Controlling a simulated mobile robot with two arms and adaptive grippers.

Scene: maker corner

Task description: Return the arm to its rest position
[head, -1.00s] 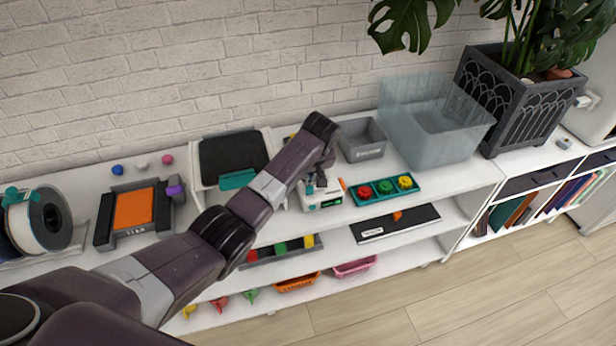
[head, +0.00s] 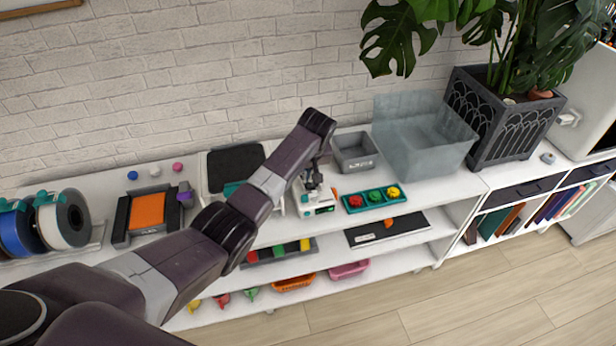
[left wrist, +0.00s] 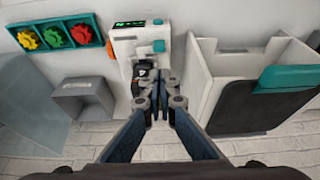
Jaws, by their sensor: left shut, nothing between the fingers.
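My left arm reaches across the head view from the lower left to the white shelf top. My left gripper (head: 312,184) hangs at the arm's end, partly hidden, over a small white machine (head: 322,209) with teal parts. In the left wrist view my left gripper (left wrist: 160,77) has its fingers together with nothing between them. It is in front of the dark part of the white machine (left wrist: 127,46); I cannot tell whether they touch. My right gripper is in neither view.
A grey bin (head: 356,166), a teal tray (head: 350,206) of coloured gears and a clear box (head: 422,155) stand right of the gripper. A white holder with a black pad (head: 236,165) stands left. Spools (head: 62,219) are further left. Floor (head: 470,300) is clear.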

